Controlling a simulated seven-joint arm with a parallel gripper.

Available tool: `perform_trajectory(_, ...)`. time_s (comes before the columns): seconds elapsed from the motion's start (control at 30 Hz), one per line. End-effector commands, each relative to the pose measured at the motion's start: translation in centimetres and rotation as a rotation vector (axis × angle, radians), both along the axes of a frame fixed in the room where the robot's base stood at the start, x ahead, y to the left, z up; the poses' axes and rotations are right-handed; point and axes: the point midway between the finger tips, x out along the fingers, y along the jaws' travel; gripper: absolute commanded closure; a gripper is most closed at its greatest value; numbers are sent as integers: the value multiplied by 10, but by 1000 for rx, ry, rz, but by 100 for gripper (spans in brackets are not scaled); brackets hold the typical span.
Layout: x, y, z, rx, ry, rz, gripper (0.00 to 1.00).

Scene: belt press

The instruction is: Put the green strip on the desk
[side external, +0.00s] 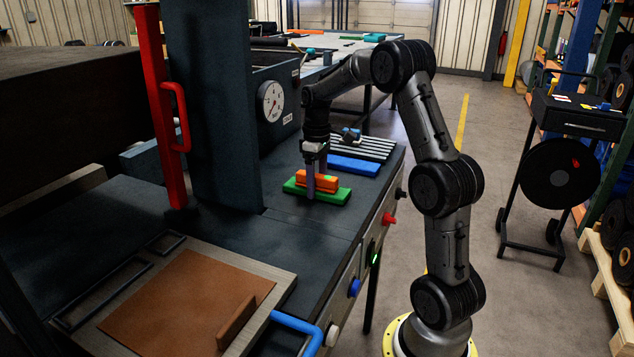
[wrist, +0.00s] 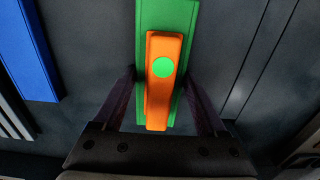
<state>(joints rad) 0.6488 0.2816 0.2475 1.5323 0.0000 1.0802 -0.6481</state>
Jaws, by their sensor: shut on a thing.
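The green strip (side external: 336,194) lies flat, on or just above the dark desk (side external: 265,205) beside the press column. It also shows in the wrist view (wrist: 165,12), running up the picture between the fingers. An orange block (side external: 328,184) with a green dot on top sits lengthwise on the strip; it also shows in the wrist view (wrist: 160,108). My gripper (side external: 315,190) points down over them, its fingers straddling the orange block and shut on the strip's long sides. The fingertips (wrist: 160,78) are partly hidden by the strip. Whether the strip touches the desk, I cannot tell.
A blue strip (side external: 354,166) lies behind the green one, beside a dark slatted rack (side external: 365,145). The press column (side external: 210,100) stands left. A brown sheet (side external: 185,305) lies on a board at the front. Bare desk lies between board and strip.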

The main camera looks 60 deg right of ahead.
Motion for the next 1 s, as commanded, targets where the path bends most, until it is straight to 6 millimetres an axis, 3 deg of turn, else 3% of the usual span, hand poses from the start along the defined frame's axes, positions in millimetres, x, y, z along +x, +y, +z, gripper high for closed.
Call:
perform_trajectory(0.07, 0, 0, -1, -1, -2, 0, 96)
perform_trajectory(0.1, 0, 0, -2, 0, 0, 0, 20)
perform_trajectory(0.2, 0, 0, -2, 0, 0, 0, 2)
perform_trajectory(0.57, 0, 0, 4, -1, -1, 0, 0)
perform_trajectory(1.0, 1, -1, 86, -3, -4, 0, 0)
